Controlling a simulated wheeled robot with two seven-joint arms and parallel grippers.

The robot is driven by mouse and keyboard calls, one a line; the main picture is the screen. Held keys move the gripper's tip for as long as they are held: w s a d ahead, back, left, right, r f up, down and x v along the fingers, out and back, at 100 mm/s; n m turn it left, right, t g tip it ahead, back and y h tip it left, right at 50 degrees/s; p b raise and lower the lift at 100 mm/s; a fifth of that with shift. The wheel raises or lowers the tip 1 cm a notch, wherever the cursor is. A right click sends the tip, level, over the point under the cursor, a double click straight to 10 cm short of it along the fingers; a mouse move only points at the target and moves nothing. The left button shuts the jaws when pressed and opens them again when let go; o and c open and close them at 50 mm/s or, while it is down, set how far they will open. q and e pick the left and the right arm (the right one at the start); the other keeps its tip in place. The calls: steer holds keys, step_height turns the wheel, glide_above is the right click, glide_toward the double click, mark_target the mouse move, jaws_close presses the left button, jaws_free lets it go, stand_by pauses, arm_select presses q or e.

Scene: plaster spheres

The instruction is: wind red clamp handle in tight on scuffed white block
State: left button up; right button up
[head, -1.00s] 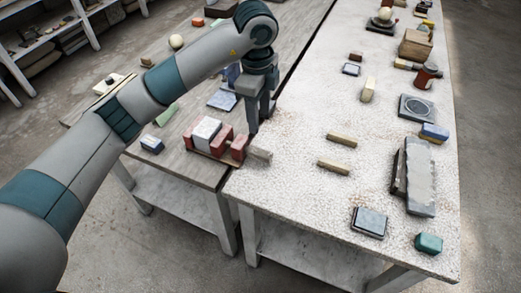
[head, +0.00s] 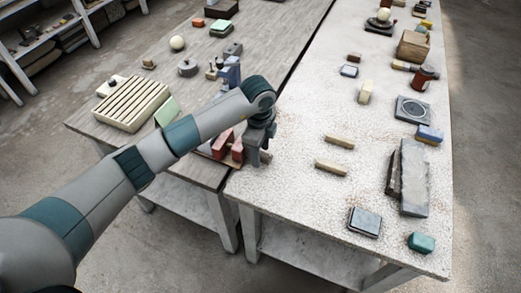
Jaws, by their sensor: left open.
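The red clamp (head: 222,145) stands near the front edge of the grey wooden table. Its red parts show just below my left forearm. The scuffed white block is hidden behind that forearm. My left gripper (head: 253,157) points down at the right end of the clamp, close beside its rightmost red part (head: 238,152). It is open. The picture is too small to tell whether its fingers straddle or touch the handle. My right gripper is not in the view.
A cream slatted rack (head: 133,103) and a green block (head: 167,111) lie left of my arm. On the speckled white table (head: 300,190), two yellowish bars (head: 331,168) lie right of the gripper. A blue-grey block (head: 365,222) sits near its front edge.

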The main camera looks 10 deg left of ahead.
arm_select(q)
steer(key=shift+f, duration=0.5)
steer(key=c, duration=1.1)
steer(key=shift+o, duration=0.2)
steer(key=shift+w, duration=0.1)
steer(key=shift+g, duration=0.3)
steer(key=shift+w+d+g+y+b, duration=0.1)
steer(key=shift+w+g+y+b, duration=0.1)
steer(key=shift+g+b, duration=0.3)
steer(key=shift+w+g+y+b, duration=0.1)
steer(key=shift+g+y+b, duration=0.15)
steer(key=shift+g, duration=0.35)
steer(key=g+b, duration=0.2)
steer(key=shift+w+f+g+y+b, duration=0.15)
steer(key=shift+g+y+b, duration=0.15)
steer(key=shift+y+b, duration=0.1)
steer(key=shift+d+g+b, duration=0.1)
steer(key=shift+g+b, duration=0.4)
steer(key=shift+g, duration=0.1)
